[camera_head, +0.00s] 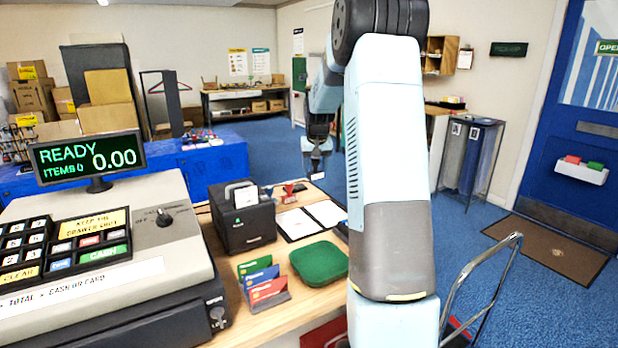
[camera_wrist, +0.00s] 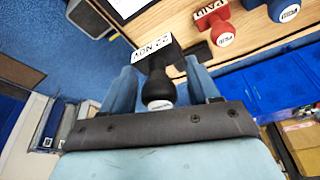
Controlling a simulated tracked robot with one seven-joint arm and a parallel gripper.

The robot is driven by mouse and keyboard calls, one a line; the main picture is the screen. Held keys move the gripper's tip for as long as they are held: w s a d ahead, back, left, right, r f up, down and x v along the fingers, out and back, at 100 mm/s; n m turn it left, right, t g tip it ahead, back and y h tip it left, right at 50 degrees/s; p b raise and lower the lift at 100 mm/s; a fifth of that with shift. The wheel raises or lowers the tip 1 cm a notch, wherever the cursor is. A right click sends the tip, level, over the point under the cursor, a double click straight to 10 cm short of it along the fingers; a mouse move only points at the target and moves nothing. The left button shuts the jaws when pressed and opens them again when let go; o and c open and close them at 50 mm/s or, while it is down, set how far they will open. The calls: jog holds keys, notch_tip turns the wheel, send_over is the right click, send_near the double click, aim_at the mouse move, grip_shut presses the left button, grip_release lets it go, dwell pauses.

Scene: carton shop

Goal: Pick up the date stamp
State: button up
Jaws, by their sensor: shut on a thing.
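The date stamp (camera_wrist: 157,58) is black, with a round knob and a white label reading 22 NOV. In the wrist view it sits between the two blue fingers of my gripper (camera_wrist: 160,88), which is shut on it. In the head view my gripper (camera_head: 316,150) is above the far end of the counter, and the stamp's pale label (camera_head: 316,176) shows just below the fingers. Whether the stamp's base is clear of the counter I cannot tell.
A red PAID stamp (camera_wrist: 216,22) and a blue stamp (camera_wrist: 284,9) stand nearby on the counter. In the head view, a black box (camera_head: 243,222), an open book (camera_head: 310,218), a green pad (camera_head: 319,263) and a cash register (camera_head: 100,250) occupy the nearer counter.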

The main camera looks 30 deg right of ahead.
jog(key=s+r, duration=0.4)
jog(key=s, duration=0.5)
jog(key=shift+d, duration=0.1)
jog(key=o, duration=0.5)
jog(key=shift+c, duration=1.4)
jog(key=w+a+f, duration=0.1)
jog(key=w+f, duration=0.2)
jog(key=w, duration=0.8)
jog(key=w+a+f, duration=0.1)
jog(key=w+f, duration=0.1)
jog(key=w, duration=0.9)
jog(key=shift+s+f, duration=0.2)
jog(key=shift+f, duration=2.85)
